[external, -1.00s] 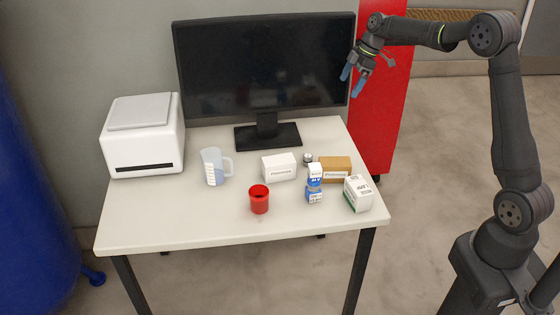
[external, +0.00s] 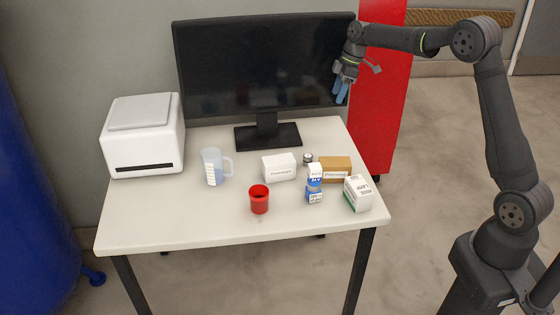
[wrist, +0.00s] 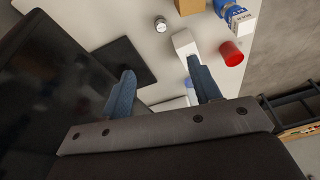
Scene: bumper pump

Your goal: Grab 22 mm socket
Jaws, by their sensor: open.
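The 22 mm socket appears to be the small grey metal cylinder (external: 307,159) standing on the table behind the boxes. It also shows in the wrist view (wrist: 160,24), near the top and apart from the fingers; its size marking cannot be read. My gripper (external: 342,92) is open and empty, high above the table in front of the monitor's right side. Its two blue fingers are spread apart in the wrist view (wrist: 163,92).
Near the socket stand a white box (external: 279,168), a brown box (external: 336,170) and a blue-white carton (external: 314,186). Another white box (external: 358,194), a red cup (external: 259,200) and a measuring jug (external: 213,168) are also on the table. The monitor (external: 262,65) rises behind; the front left of the table is clear.

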